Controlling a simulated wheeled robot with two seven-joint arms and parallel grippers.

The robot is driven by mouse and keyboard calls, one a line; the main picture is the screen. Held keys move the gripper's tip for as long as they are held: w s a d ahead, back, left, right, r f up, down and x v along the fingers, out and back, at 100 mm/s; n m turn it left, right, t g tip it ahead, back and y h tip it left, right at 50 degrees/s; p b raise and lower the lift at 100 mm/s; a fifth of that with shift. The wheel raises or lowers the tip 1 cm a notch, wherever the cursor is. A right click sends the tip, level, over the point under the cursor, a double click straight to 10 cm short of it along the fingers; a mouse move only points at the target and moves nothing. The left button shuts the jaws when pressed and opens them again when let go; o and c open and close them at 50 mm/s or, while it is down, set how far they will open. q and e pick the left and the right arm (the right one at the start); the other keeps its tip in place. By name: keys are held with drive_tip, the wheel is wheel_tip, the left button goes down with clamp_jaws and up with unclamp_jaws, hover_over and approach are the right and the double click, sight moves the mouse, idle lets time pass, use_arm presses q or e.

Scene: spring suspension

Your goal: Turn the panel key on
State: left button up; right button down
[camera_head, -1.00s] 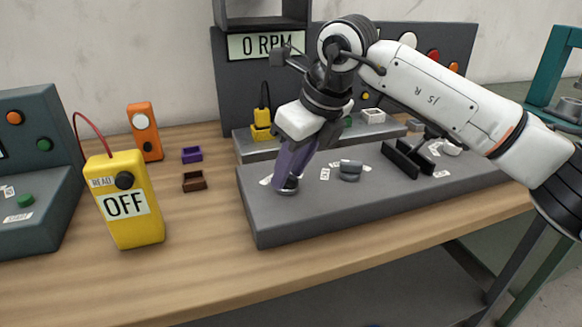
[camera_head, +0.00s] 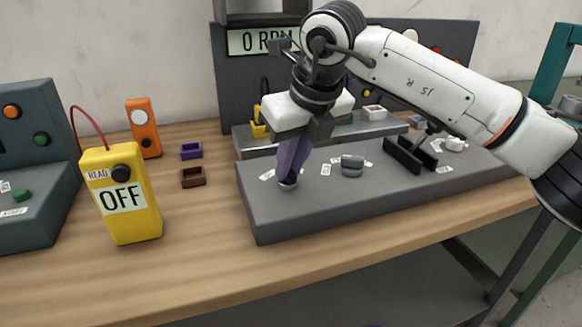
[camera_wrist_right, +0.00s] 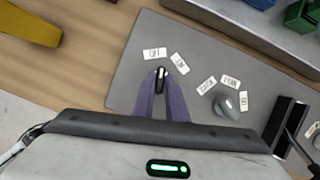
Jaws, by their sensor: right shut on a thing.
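The panel key (camera_wrist_right: 159,72) is a small dark knob with a pale line on its top. It stands near the left end of the grey panel (camera_head: 310,218), and its round silver base (camera_head: 288,187) shows under my fingers in the head view. My right gripper (camera_head: 289,180) points down with its purple fingers shut on the key. In the right wrist view the fingertips (camera_wrist_right: 160,82) sit on both sides of it. Two small white labels (camera_wrist_right: 154,54) lie just beyond the key; their print is hard to read. My left gripper is not in view.
A grey knob (camera_head: 352,166) and a black bracket (camera_head: 408,156) stand further right on the panel. A display reading 0 RPM (camera_head: 262,42) is behind, partly covered by my arm. A yellow meter reading OFF (camera_head: 122,200) stands left on the wooden table.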

drive_tip(key=m, duration=0.2)
drive_tip(key=m+h+b, duration=0.1)
drive_tip(key=shift+a+m+t+b, duration=0.2)
drive_tip(key=shift+m+t+b, duration=0.1)
drive_tip(key=shift+m, duration=0.1)
drive_tip(key=shift+m+h+b, duration=0.3)
drive_tip(key=shift+m+h, duration=0.4)
drive_tip(key=shift+m, duration=0.5)
drive_tip(key=shift+a+m+h, duration=0.1)
drive_tip(key=shift+m+h, duration=0.3)
drive_tip(key=shift+m, duration=0.8)
drive_tip(key=c, duration=1.8)
unclamp_jaws()
drive_tip(key=shift+o, duration=0.2)
